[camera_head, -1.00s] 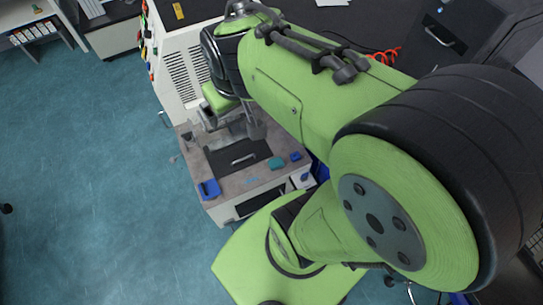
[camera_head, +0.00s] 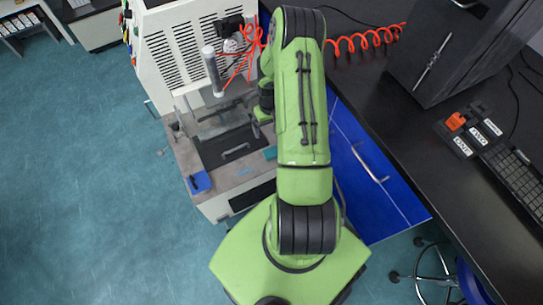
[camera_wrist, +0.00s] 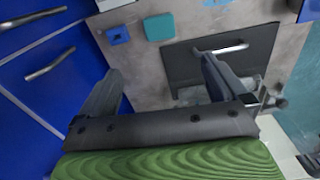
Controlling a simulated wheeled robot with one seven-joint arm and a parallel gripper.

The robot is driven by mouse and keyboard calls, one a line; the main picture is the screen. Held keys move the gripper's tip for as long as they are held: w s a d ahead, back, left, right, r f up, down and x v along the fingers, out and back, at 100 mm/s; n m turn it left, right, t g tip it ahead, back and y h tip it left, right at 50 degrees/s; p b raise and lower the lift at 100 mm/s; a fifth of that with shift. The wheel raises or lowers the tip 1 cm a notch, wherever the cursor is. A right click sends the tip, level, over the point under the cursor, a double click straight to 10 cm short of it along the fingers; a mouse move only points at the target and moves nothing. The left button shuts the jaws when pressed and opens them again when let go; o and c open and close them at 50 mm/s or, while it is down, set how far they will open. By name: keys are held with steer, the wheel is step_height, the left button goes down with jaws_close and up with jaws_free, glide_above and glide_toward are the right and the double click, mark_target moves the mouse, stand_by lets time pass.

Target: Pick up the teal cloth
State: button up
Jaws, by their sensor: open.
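The teal cloth (camera_wrist: 159,27) shows in the wrist view as a small flat teal square on the grey worktop (camera_wrist: 145,65), near the top middle. In the head view only a sliver of the cloth (camera_head: 270,153) shows beside my arm, which hides the rest. My gripper (camera_wrist: 160,64) is open and empty. In the wrist view its two fingers reach up toward the worktop, and the cloth appears beyond the gap between them. The fingers are apart from the cloth. In the head view my arm largely hides the gripper.
A small blue block (camera_wrist: 118,35) lies beside the cloth. A dark plate with a metal handle (camera_wrist: 262,65) lies on its other side. A blue tray (camera_head: 200,183) sits at the worktop's front left. Blue drawers (camera_head: 358,160) and a dark bench (camera_head: 365,80) stand to the right.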

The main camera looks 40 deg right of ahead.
mark_target(271, 152)
steer(key=f+b, duration=0.2)
steer(key=f, duration=0.3)
steer(key=f+b, duration=0.1)
steer(key=f, duration=0.5)
steer(key=f+b, duration=0.2)
steer(key=f, duration=0.4)
steer(key=shift+s+b, duration=0.25)
steer(key=shift+b, duration=0.05)
steer(key=shift+r, duration=0.15)
steer(key=shift+c, duration=0.3)
steer(key=c, duration=1.1)
steer(key=shift+o, duration=0.2)
steer(key=shift+r, duration=0.1)
step_height(271, 152, up, 10)
steer(key=p, duration=0.3)
steer(key=shift+p, duration=0.4)
